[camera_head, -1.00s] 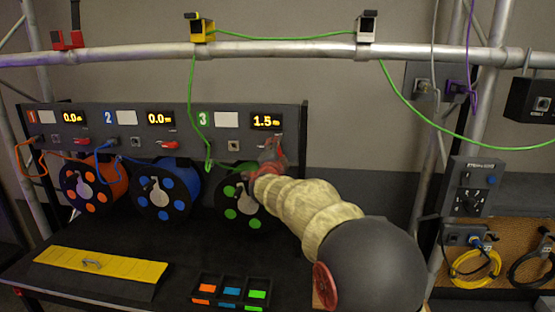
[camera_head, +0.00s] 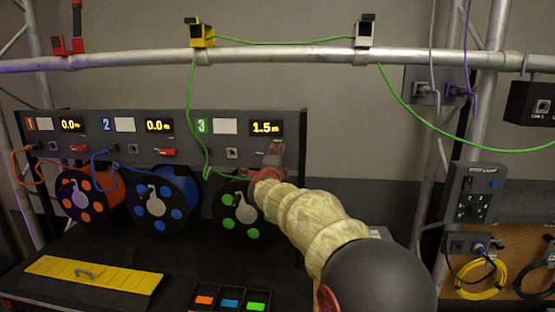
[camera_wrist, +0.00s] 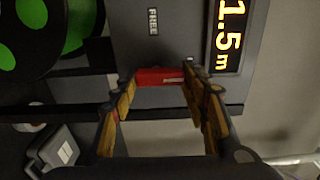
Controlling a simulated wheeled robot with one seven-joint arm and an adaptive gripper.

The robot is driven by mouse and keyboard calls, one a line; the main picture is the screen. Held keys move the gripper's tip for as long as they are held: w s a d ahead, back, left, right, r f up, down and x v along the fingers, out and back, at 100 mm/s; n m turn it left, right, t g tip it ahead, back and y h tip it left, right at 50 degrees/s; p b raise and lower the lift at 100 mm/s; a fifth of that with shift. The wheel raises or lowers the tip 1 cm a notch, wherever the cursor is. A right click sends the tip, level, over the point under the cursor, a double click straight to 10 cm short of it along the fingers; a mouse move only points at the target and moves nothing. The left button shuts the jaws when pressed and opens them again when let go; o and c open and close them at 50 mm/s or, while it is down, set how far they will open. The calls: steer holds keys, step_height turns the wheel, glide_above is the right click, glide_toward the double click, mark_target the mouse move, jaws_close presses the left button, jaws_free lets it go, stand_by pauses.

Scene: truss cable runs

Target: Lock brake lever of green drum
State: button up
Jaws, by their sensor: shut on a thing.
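The green drum (camera_head: 240,208) is a black reel with green spots under panel section 3. It also shows at the upper left of the wrist view (camera_wrist: 18,52). Its display (camera_head: 265,127) reads 1.5 m. The red brake lever (camera_wrist: 160,76) is beside that display in the wrist view, near a label reading FREE (camera_wrist: 152,21). My gripper (camera_wrist: 158,80) has its fingers on both sides of the red lever, shut on it. In the head view my gripper (camera_head: 272,160) is at the panel, right of the green drum's upper edge, and hides the lever.
Orange (camera_head: 90,195) and blue (camera_head: 163,200) drums stand to the left, with red levers above. A green cable (camera_head: 189,110) runs up to a yellow clamp (camera_head: 202,33), along the truss to a white clamp (camera_head: 365,32), then right. A yellow cover (camera_head: 95,273) lies in front.

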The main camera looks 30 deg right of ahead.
steer(key=shift+f, duration=0.15)
steer(key=o, duration=1.2)
steer(key=shift+c, duration=0.2)
steer(key=v, duration=1.2)
